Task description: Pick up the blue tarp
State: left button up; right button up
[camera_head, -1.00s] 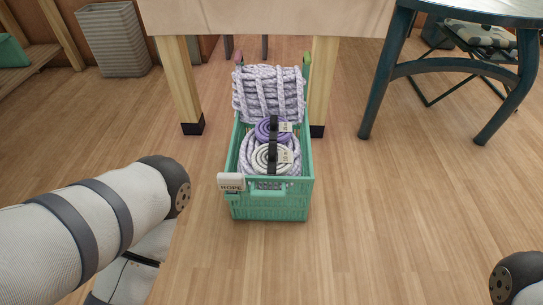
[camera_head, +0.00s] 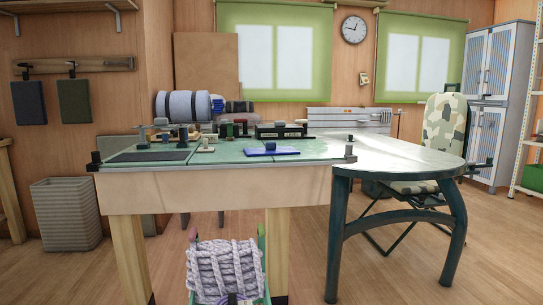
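A flat blue piece (camera_head: 257,152) with a small dark blue item on it lies on the green-topped workbench (camera_head: 240,175), near its front edge right of centre. It may be the blue tarp, but it is too small to tell. A grey-blue roll (camera_head: 183,105) with dark bands and a bright blue end lies behind the bench's back left. Neither of my grippers is in view.
Coiled rope (camera_head: 222,268) rises from a green crate (camera_head: 262,243) below the bench. A ribbed bin (camera_head: 67,215) stands at left. Small tools crowd the bench's back.

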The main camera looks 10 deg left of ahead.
aim_at(270, 149)
jog(key=i+l+u, duration=0.2)
jog(key=i+l, duration=0.75)
jog(key=i, duration=0.1)
